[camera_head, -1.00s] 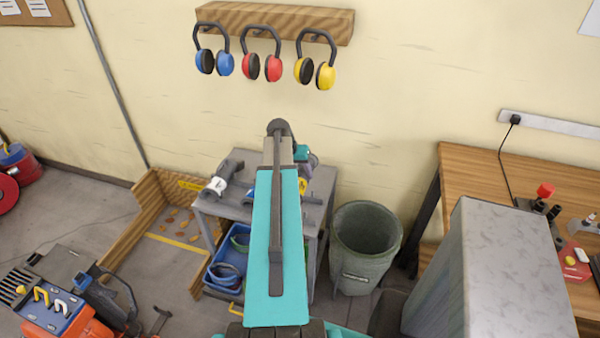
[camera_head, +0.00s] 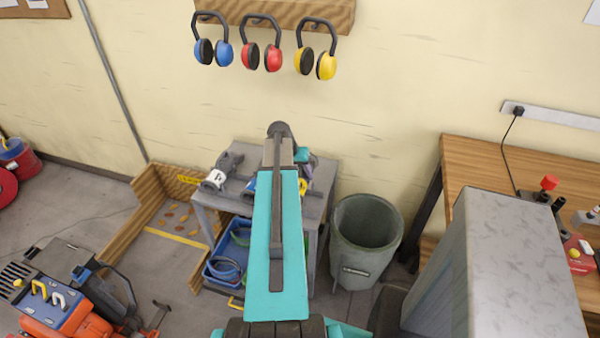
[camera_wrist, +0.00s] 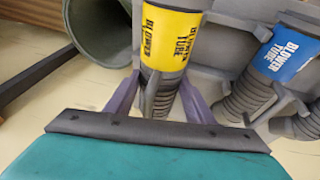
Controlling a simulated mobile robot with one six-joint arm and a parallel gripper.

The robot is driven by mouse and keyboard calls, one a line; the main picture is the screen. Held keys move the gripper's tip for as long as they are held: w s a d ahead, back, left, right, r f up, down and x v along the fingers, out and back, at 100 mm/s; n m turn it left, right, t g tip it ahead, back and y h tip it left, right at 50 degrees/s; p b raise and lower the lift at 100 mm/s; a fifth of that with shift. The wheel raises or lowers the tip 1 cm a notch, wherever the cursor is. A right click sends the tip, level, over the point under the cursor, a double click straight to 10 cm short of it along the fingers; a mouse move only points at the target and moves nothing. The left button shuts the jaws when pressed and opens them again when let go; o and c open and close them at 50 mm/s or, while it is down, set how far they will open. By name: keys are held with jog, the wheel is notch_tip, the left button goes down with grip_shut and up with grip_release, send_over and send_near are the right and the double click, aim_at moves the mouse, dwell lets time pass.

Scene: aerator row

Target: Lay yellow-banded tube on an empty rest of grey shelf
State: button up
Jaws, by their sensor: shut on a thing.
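The yellow-banded tube (camera_wrist: 168,38) has a dark ribbed hose and "BLOWER TUBE" lettering. In the wrist view my gripper (camera_wrist: 160,92) is shut on it, with purple fingers on both sides. In the head view the arm hides most of it; a bit of yellow (camera_head: 303,187) shows to the arm's right. The grey shelf (camera_head: 318,203) stands against the wall. A blue-banded tube (camera_wrist: 286,52) lies in a rest to the right in the wrist view. A white-banded tube (camera_head: 215,180) lies at the shelf's left. I cannot tell whether the yellow-banded tube touches a rest.
A green-grey bin (camera_head: 365,240) stands right of the shelf. A blue crate (camera_head: 222,277) sits on the shelf's lower level. A wooden-sided pen (camera_head: 150,225) is to the left, a wooden bench (camera_head: 480,165) to the right. Ear muffs (camera_head: 262,55) hang above.

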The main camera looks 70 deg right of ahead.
jog(key=shift+f+b, duration=1.2)
jog(key=shift+f, duration=1.2)
jog(key=o, duration=1.3)
jog(key=shift+r, duration=0.1)
jog(key=b+v, duration=0.2)
jog(key=v, duration=1.1)
jog(key=shift+r, duration=0.3)
jog(key=shift+a, duration=0.1)
